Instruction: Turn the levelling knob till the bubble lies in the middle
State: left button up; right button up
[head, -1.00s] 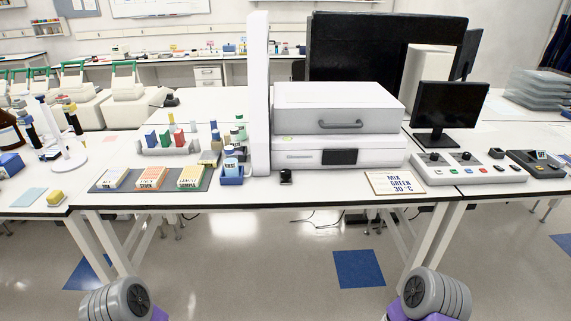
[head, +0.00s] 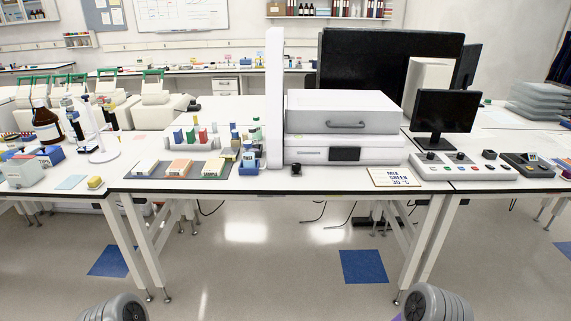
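A white boxy instrument (head: 395,151) with a grey handle and a dark front panel stands on the bench, right of a tall white upright panel (head: 275,100). A small black knob-like part (head: 296,169) sits at the bench's front, below the instrument's left front corner. It may be the levelling knob, but it is too small to be sure. I cannot make out the bubble. Neither gripper shows; only grey, rounded parts of my arms show at the bottom edge, well short of the bench.
A dark mat (head: 226,173) with several boxes lies left of the instrument, near a blue holder (head: 249,168). A sign (head: 395,177) lies to the right, before a monitor (head: 440,112) and a control panel (head: 475,170). The floor before the bench is clear.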

aim_at(296, 167)
jog(key=u, duration=0.4)
jog(key=i, duration=1.3)
jog(key=z, duration=0.1)
